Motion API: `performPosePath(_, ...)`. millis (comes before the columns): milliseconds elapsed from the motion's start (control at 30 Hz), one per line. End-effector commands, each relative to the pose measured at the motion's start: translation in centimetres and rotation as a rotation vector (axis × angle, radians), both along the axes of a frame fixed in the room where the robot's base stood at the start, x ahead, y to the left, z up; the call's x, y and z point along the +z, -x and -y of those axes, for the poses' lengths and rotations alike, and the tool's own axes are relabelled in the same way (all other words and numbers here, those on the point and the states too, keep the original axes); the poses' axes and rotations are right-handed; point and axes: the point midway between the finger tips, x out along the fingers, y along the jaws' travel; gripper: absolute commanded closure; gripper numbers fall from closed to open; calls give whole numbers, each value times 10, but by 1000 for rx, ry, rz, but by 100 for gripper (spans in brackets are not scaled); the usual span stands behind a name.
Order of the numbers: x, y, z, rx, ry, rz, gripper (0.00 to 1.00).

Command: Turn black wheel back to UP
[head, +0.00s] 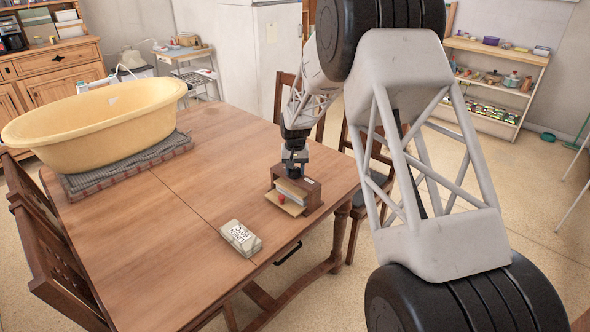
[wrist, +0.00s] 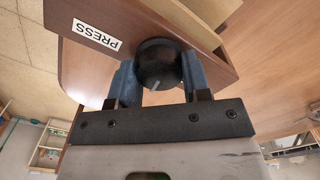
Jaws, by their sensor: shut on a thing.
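The black wheel (wrist: 158,65) is a round knob on the face of a small brown wooden box (wrist: 205,22). A pale pointer line on the wheel points toward the bottom of the wrist view. My gripper (wrist: 157,70) has its two blue-grey fingers shut on the wheel, one at each side. A white label reading PRESS (wrist: 96,36) is on the box beside the wheel. I see no UP mark. In the head view the box (head: 313,193) stands on the table, with my gripper (head: 294,165) at its top; the wheel is hidden there.
A pale board with a small red thing (head: 281,199) juts from the box's front. A lettered packet (head: 241,238) lies on the wooden table (head: 150,235). A yellow tub (head: 95,125) stands on a grey mat at left. Chairs surround the table; its middle is clear.

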Motion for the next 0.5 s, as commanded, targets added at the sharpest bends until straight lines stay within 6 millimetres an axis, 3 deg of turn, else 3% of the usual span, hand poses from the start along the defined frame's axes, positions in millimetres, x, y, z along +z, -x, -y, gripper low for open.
performPosePath(500, 1, 0, -1, 488, 0, 1, 80)
